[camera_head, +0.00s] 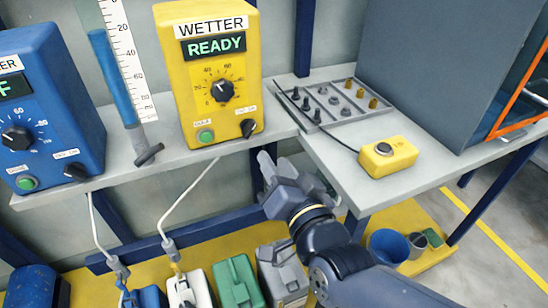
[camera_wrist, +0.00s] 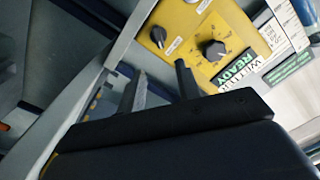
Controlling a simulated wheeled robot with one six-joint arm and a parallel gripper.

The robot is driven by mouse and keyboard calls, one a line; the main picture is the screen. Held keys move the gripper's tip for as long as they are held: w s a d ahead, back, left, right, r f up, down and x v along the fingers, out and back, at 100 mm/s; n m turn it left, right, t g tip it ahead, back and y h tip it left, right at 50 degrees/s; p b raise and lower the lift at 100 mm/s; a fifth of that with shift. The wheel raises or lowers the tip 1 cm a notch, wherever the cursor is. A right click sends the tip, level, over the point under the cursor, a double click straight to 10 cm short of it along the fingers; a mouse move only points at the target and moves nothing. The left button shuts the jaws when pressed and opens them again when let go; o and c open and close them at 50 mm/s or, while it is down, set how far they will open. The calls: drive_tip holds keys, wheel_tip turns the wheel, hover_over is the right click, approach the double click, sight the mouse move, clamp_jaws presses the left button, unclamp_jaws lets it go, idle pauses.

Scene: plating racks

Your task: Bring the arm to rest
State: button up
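My gripper (camera_head: 274,162) is raised in front of the gap between the yellow wetter box and the right-hand table in the head view. Its two fingers stand apart with nothing between them. In the wrist view the fingers (camera_wrist: 161,72) point toward the front of the yellow wetter box (camera_head: 212,75), which shows tilted there (camera_wrist: 205,35). The fingers look clear of the box and the shelf. The wetter's display reads READY. My arm reaches in from the lower right.
A blue box (camera_head: 45,105) with a dial stands left on the shelf (camera_head: 150,165). The right table holds a grey tray (camera_head: 345,115) of small parts and a yellow button box (camera_head: 388,157). Canisters, including a green one (camera_head: 238,282), and a blue bucket (camera_head: 387,248) stand below.

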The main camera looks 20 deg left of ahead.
sight(254, 127)
drive_tip(key=b+x, duration=0.2)
drive_tip(key=x, duration=0.9)
drive_tip(key=shift+s+d, duration=0.1)
idle(0.5)
